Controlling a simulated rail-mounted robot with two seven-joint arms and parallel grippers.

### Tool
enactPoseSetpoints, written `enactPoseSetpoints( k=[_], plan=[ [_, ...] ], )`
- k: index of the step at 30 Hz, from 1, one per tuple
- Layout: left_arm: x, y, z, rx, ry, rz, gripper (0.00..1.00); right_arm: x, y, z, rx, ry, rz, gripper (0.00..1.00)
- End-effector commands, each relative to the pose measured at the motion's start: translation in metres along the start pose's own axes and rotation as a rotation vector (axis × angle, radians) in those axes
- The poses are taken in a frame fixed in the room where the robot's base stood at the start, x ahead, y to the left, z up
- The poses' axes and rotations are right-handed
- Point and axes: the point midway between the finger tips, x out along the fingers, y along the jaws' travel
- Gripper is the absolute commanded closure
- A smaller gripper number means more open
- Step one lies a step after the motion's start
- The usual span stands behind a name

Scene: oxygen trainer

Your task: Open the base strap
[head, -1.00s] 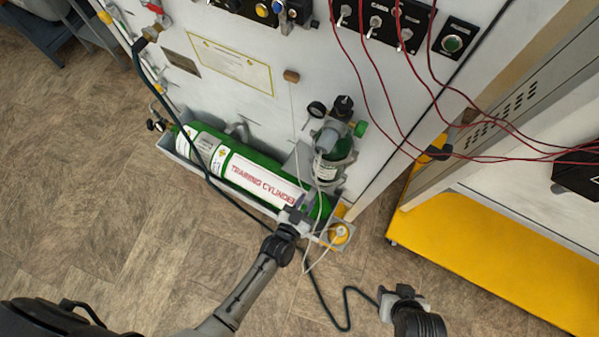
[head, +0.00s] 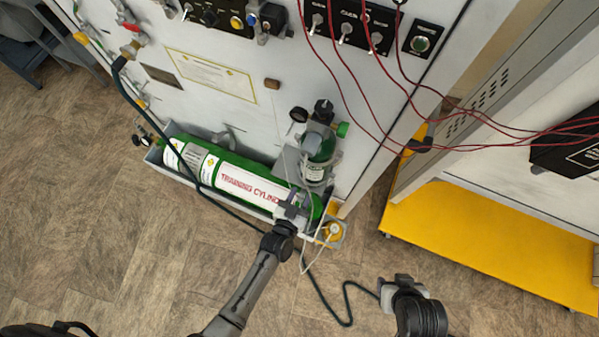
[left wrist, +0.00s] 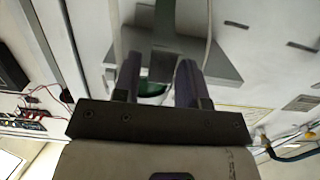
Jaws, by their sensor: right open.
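A large green training cylinder (head: 235,178) lies in a grey tray at the foot of the white panel. A small green cylinder (head: 316,172) stands upright beside its right end, in a grey holder. I cannot clearly make out the base strap. My left gripper (head: 292,204) is over the right end of the large cylinder and hides part of it. In the left wrist view its two fingers (left wrist: 158,84) are apart, with a grey bracket (left wrist: 172,58) and a bit of green showing between and beyond them. My right gripper (head: 396,287) is open and empty, low over the floor.
A yellow base (head: 490,235) of the neighbouring cabinet is at right. Red wires (head: 460,135) hang across the panel. A dark hose (head: 225,203) crosses in front of the large cylinder; a cable (head: 335,318) runs toward my right gripper.

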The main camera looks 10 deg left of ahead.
Motion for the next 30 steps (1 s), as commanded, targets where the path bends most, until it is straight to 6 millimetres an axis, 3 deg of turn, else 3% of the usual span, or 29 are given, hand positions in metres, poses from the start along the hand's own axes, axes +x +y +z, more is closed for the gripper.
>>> enactPoseSetpoints(
  k=[3, 14, 30],
  plan=[
    [-0.001, 0.0, 0.001, 0.0, -0.002, 0.0, 0.51, 0.0, 0.0, 0.0, 0.001, 0.0, 0.0, 0.46],
    [-0.01, 0.0, 0.001, 0.001, -0.005, 0.001, 0.51, -0.003, -0.002, -0.002, 0.009, 0.002, -0.007, 0.46],
    [-0.109, 0.0, 0.001, 0.001, -0.006, 0.001, 0.51, -0.017, -0.002, -0.006, 0.008, 0.002, -0.006, 0.46]
  ],
)
